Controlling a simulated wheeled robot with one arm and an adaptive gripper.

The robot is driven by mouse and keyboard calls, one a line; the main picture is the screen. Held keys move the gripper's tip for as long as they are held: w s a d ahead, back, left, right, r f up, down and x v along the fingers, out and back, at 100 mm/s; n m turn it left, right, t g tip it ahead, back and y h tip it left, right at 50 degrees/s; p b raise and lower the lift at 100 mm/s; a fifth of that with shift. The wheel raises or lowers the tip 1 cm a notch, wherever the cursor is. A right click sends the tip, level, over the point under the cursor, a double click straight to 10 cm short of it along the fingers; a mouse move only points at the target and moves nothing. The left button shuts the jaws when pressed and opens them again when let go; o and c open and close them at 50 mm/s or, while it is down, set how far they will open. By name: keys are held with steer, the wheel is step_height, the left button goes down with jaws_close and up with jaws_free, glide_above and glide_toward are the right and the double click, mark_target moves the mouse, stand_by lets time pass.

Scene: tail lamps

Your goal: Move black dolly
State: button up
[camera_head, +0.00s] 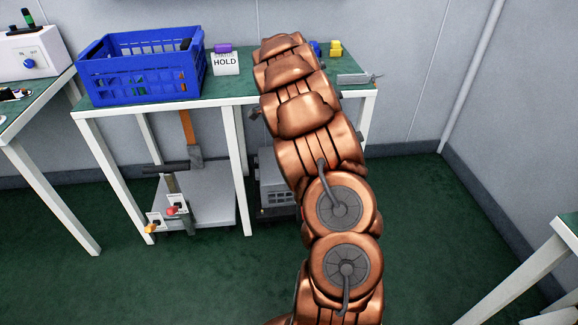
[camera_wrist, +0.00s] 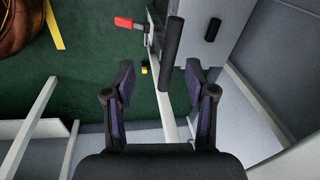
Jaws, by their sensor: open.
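A wheeled dolly with a grey deck (camera_head: 205,205) and a black T-handle (camera_head: 165,168) stands under the workbench in the head view. Red and yellow knobs sit low on its front. In the wrist view, a black bar (camera_wrist: 172,50) that looks like a dolly handle reaches down between my open fingers, nearer the right one; I cannot tell which dolly it belongs to. My gripper (camera_wrist: 160,72) is open with nothing clamped. My arm hides it in the head view. A grey vented unit on a dark base (camera_head: 277,190) is partly hidden behind my arm.
The workbench (camera_head: 240,96) holds a blue crate (camera_head: 135,85) and a HOLD sign (camera_head: 226,63). White bench legs (camera_head: 240,170) frame the dollies. Open green floor (camera_head: 440,230) lies at right. Another table (camera_head: 565,230) stands at the right edge.

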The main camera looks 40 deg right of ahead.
steer(key=shift+m+t, duration=0.3)
steer(key=shift+m, duration=0.6)
steer(key=shift+w+d+r+b+x, duration=0.1)
steer(key=shift+d+b+x, duration=0.35)
steer(key=shift+x, duration=1.9)
steer(key=shift+w+d+r+b+x, duration=0.1)
steer(key=shift+d+b+x, duration=0.4)
steer(key=shift+x, duration=1.85)
steer(key=shift+w+d+b+x, duration=0.1)
steer(key=shift+d+b+x, duration=0.35)
steer(key=shift+x, duration=1.9)
steer(key=shift+a, duration=0.15)
steer(key=shift+s, duration=0.1)
jaws_close()
